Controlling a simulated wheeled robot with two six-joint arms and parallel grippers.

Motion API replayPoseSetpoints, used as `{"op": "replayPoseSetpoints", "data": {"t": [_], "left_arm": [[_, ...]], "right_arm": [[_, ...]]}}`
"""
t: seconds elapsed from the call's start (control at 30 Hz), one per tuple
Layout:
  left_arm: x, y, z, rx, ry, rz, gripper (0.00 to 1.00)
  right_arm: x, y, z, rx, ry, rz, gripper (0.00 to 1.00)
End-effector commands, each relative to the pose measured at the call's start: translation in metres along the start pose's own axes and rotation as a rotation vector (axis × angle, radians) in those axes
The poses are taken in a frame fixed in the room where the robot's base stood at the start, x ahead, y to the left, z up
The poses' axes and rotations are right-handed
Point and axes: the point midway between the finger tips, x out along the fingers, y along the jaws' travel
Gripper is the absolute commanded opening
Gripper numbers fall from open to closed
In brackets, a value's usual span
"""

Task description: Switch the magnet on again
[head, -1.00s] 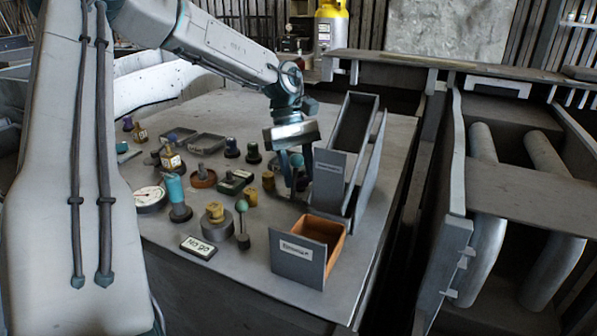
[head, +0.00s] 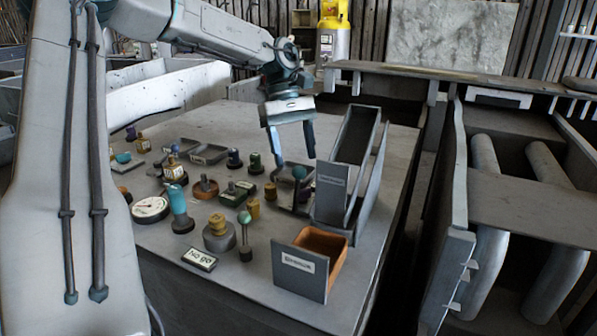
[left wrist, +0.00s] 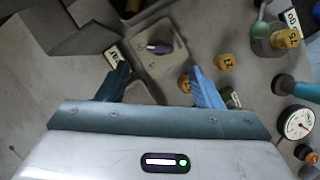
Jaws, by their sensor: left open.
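My left gripper (head: 295,161) is open and empty, fingers pointing down, above a grey plate (head: 286,202) at the left foot of the tall grey bin. The knob looks clear of both fingers. I cannot tell for sure which part is the magnet's switch, or its setting. My right gripper is not in view.
The tall grey bin (head: 331,195) stands close right of the gripper. An orange-lined bin (head: 299,272) sits in front. A second ball-topped post (head: 244,217), a "No go" sign (head: 199,258), a dial gauge (head: 150,209) and several small parts crowd the left.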

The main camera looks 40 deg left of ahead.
Motion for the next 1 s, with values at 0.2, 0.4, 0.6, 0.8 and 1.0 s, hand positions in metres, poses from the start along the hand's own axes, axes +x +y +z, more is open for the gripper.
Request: {"op": "replayPoseSetpoints", "data": {"t": [0.2, 0.4, 0.6, 0.8, 1.0], "left_arm": [[-0.03, 0.0, 0.0, 0.001, 0.002, 0.0, 0.6], [-0.036, 0.0, 0.0, 0.001, 0.0, 0.0, 0.6], [-0.036, 0.0, 0.0, 0.001, 0.0, 0.0, 0.6], [-0.036, 0.0, 0.0, 0.001, 0.0, 0.0, 0.6], [-0.049, 0.0, 0.005, 0.001, 0.001, 0.0, 0.6]], "right_arm": [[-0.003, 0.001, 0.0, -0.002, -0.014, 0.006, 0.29], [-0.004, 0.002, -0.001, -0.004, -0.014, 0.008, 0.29], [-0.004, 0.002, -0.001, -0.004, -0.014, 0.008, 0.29], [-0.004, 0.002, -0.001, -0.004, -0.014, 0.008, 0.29], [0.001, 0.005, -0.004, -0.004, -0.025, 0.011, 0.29]]}}
